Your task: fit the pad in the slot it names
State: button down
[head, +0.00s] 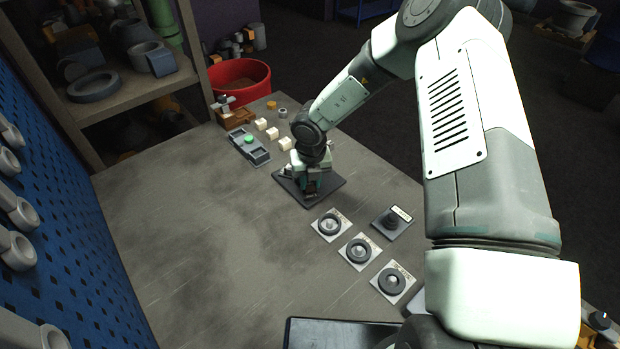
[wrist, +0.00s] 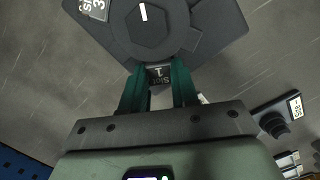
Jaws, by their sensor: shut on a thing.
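My gripper (head: 309,186) is low over a dark flat plate (head: 332,190) in the middle of the bench. In the wrist view its two green fingers (wrist: 159,80) are shut on a small dark pad (wrist: 160,74) with white writing. A "1" shows on the pad; the rest of its text is hard to read. The pad is beside a dark grey round fixture (wrist: 175,32) with a hexagonal centre and a white mark. I cannot tell whether the pad touches it. A small piece marked "3" (wrist: 92,8) shows at the top left. The slot openings are not clearly visible.
Three round dials on white plates (head: 330,225) run toward the front right, beside a dark knob on a labelled base (head: 393,224). The bench's left side is clear.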

jog(key=shift+f, duration=0.35)
jog(key=shift+c, duration=2.3)
grip_release()
jog(key=shift+r, duration=0.1)
jog(key=shift+r, duration=3.4)
